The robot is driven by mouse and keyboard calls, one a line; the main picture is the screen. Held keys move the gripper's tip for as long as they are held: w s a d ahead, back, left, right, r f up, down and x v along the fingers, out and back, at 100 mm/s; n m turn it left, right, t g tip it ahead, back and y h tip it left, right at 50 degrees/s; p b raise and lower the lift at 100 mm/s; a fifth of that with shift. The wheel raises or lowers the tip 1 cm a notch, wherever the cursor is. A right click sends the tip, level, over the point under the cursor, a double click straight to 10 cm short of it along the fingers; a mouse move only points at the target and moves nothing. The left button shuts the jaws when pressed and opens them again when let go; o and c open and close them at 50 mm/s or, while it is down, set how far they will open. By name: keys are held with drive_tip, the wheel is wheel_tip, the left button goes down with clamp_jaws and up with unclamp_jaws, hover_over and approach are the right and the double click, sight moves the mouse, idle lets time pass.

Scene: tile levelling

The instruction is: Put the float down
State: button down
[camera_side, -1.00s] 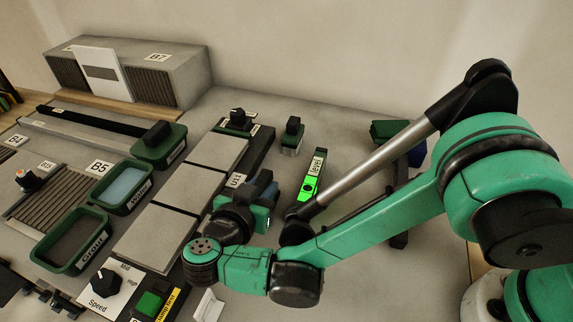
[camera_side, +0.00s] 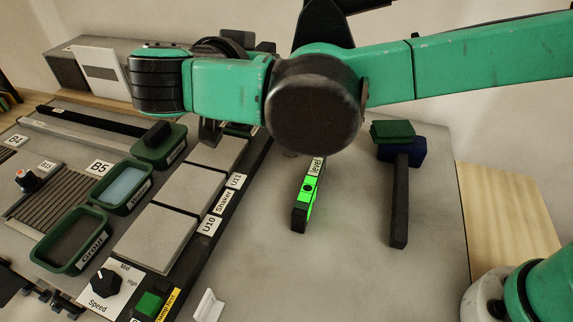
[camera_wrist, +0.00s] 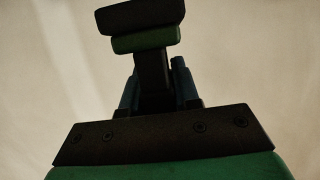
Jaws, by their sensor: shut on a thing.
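The float (camera_wrist: 146,41) shows in the wrist view as a dark handle ending in a green layer and a black layer. My gripper (camera_wrist: 155,82) is shut on the handle, with a blue-grey finger on each side. Only plain pale wall shows behind the float in this view, so it appears held clear of any surface. In the side view my arm crosses the upper middle and hides most of the gripper and float. I cannot tell there how far the float is from the bench.
Grey tiles (camera_side: 191,187) lie in a row at left centre. The grout tray (camera_side: 40,262) and water tray (camera_side: 122,188) stand left of them. A green-lit level (camera_side: 307,190) and a mallet (camera_side: 400,205) lie to the right. Bare bench lies between and in front of these two.

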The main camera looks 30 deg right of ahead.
drive_tip(key=w+d, duration=0.4)
wheel_tip(320, 180, down, 15)
drive_tip(key=shift+s+f, duration=0.1)
drive_tip(key=shift+f, duration=2.3)
drive_tip(key=shift+f, duration=0.1)
drive_tip(key=c, duration=0.6)
unclamp_jaws()
drive_tip(key=shift+c, duration=0.2)
